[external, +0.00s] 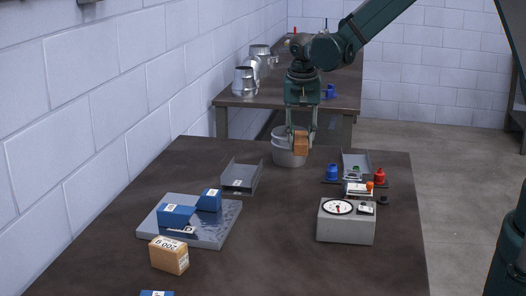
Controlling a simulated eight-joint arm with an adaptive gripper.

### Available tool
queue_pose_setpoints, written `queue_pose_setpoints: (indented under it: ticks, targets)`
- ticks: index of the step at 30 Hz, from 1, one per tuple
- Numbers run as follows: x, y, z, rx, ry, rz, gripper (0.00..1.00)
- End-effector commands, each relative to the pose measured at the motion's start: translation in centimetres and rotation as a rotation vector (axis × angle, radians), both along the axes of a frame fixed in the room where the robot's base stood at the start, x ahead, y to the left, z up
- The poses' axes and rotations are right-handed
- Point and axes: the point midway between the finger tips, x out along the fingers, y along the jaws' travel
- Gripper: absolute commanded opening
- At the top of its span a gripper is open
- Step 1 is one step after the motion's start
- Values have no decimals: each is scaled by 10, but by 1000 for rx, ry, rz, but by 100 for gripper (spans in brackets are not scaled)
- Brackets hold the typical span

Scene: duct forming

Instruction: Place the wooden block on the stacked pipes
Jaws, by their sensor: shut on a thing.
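My gripper (301,138) points down near the far edge of the front table. It is shut on a small wooden block (301,147). Grey round stacked pipes (286,157) stand at the far edge of the table. The held block overlaps their right upper part in the external view and covers part of them. I cannot tell whether the block touches the pipes. A second wooden block (169,257), with printed labels, stands on the front table at the left, apart from my gripper.
A grey plate (222,236) with blue blocks lies at left. An open metal channel (241,180) sits behind it. A grey box with a dial (345,226) and small coloured items stand at right. A back table (270,101) carries metal duct pieces. The front table's middle is clear.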

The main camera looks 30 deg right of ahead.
Motion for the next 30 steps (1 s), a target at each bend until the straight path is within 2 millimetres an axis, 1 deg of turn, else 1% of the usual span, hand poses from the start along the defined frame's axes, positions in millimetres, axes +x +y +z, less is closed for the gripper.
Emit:
queue_pose_setpoints:
  ticks: [1, 6, 12, 15, 18, 22, 25, 30]
  targets:
    - [19, -7, 10, 0, 0, -14, 13]
    - [75, -29, 32, 0, 0, -54, 13]
    - [134, -61, 56, 0, 0, -99, 13]
    - [159, -75, 66, 0, 0, -117, 13]
    - [177, -88, 73, 0, 0, -132, 13]
    - [193, -100, 79, 0, 0, -145, 13]
    - [198, -104, 81, 0, 0, -149, 13]
    - [200, -106, 81, 0, 0, -151, 13]
